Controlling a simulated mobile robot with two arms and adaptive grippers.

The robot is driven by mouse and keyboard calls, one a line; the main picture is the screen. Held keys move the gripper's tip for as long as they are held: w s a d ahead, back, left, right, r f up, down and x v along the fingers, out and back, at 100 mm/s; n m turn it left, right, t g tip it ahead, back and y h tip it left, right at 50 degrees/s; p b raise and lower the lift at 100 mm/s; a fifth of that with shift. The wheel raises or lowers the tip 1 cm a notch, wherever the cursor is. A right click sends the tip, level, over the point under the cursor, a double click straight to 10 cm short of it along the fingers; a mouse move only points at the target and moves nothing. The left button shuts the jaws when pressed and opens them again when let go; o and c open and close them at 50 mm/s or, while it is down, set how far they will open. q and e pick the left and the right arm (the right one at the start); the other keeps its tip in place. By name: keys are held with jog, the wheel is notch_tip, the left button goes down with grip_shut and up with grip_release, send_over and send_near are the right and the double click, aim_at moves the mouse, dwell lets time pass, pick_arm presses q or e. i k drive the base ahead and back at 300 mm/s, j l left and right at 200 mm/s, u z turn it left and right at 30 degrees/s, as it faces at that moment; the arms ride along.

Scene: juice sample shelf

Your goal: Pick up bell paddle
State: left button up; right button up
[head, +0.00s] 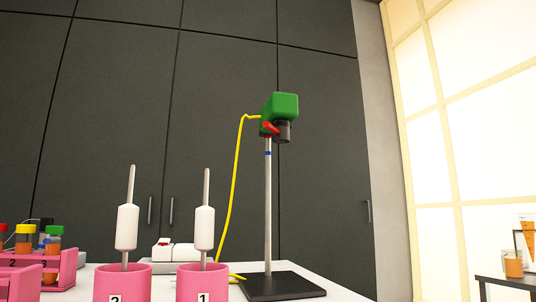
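Two paddles stand upright in pink cups, each with a thin metal rod and a white handle. The left paddle (128,226) is in the pink cup marked 2 (122,275). The right paddle (205,228) is in the pink cup marked 1 (202,273). Their lower ends are hidden inside the cups, so I cannot tell which one is the bell paddle. Neither of my grippers is in the head view.
A green stirrer head (279,106) with a red lever sits on a metal post above a black base (282,287), with a yellow cable. A pink rack (66,273) of capped tubes stands at left. A small dark table (508,281) with orange-filled glassware is at far right.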

aim_at(204, 222)
jog(key=l+u, duration=0.15)
jog(key=l, duration=0.25)
jog(key=k+l+u, duration=0.2)
jog(key=l, duration=0.2)
jog(key=l+u, duration=0.15)
jog(key=l, duration=0.3)
jog(key=k+j, duration=0.05)
